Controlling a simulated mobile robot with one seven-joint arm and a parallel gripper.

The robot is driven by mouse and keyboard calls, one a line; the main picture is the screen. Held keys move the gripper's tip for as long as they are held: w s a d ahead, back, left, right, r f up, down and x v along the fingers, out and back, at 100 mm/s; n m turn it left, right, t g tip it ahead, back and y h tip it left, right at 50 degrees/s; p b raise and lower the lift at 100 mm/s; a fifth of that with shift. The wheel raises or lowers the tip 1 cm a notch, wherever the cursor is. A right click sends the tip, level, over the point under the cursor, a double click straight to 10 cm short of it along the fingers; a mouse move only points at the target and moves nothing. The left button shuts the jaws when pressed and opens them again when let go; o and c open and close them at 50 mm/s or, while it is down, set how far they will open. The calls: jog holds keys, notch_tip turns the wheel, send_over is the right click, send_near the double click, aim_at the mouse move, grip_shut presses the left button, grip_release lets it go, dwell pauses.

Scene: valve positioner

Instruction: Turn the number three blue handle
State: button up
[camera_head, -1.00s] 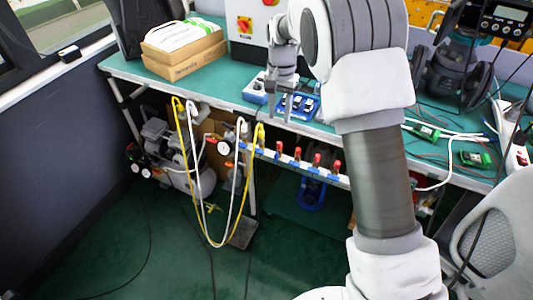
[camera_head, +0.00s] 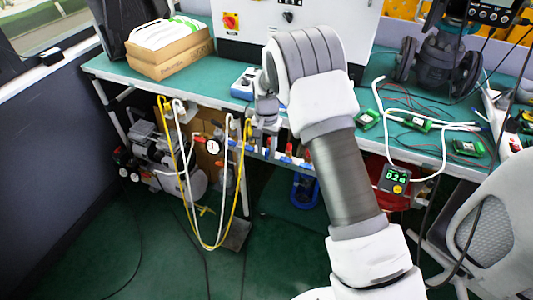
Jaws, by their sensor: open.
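A row of small valves with red fittings and blue handles (camera_head: 289,155) runs along a pale rail below the front edge of the workbench. I cannot read any numbers on them. My gripper (camera_head: 263,139) is down in front of the bench edge, at the left part of this row. Its fingers point down and are open. They overlap the valves in the picture, and I cannot tell whether they touch a handle. My wrist and forearm hide part of the row to the right.
Yellow and white hoses (camera_head: 183,175) hang left of the row, beside a round gauge (camera_head: 212,146) and a compressor (camera_head: 170,165). A green-lit digital gauge (camera_head: 395,178) is right of my arm. A chair (camera_head: 487,230) stands at the right. The floor in front is open.

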jog(key=shift+f, duration=0.75)
grip_shut()
